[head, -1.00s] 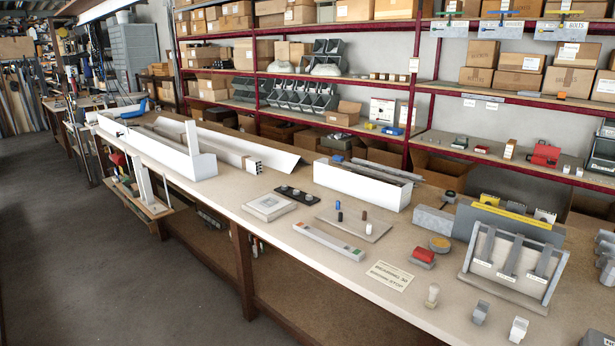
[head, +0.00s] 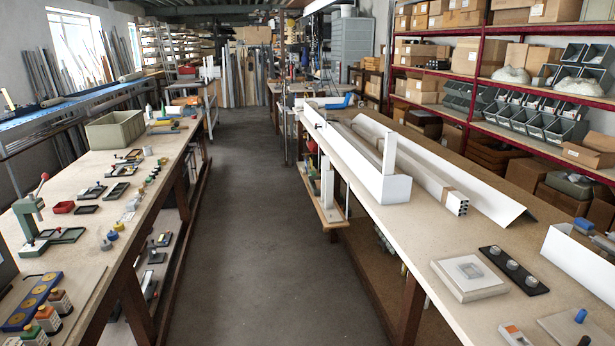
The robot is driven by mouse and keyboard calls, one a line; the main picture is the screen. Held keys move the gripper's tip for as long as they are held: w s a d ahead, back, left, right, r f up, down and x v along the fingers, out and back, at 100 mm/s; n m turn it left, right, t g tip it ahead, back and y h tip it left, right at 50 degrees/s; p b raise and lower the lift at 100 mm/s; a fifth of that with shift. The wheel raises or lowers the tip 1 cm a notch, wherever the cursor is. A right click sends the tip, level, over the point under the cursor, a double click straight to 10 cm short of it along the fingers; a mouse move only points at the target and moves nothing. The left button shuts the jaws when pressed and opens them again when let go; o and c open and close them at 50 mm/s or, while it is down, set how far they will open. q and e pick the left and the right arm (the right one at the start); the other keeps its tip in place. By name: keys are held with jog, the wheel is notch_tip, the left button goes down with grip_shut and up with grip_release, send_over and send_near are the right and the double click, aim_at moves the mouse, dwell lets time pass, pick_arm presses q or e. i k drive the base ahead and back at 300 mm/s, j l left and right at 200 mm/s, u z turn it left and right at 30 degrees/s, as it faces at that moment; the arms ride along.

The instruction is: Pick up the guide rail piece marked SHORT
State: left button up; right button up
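No piece with a readable SHORT mark shows in the head view now. The sloped rack with several grey labelled pieces, seen a second ago, is out of view. On the right bench (head: 420,238) lie a long white channel (head: 345,153) with an upright white end piece (head: 389,155) and a bundle of pale square tubes (head: 456,203). I cannot read any marks on them. Neither of my grippers is in view.
A clear grey floor aisle (head: 262,230) runs between the right bench and the left bench. The left bench holds a grey-green crate (head: 115,131), a green hand press (head: 28,214) and several small parts. Red-framed shelves (head: 468,110) stand behind the right bench.

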aim_at(391, 138)
jog(key=i+u, duration=0.3)
jog(key=i, duration=1.75)
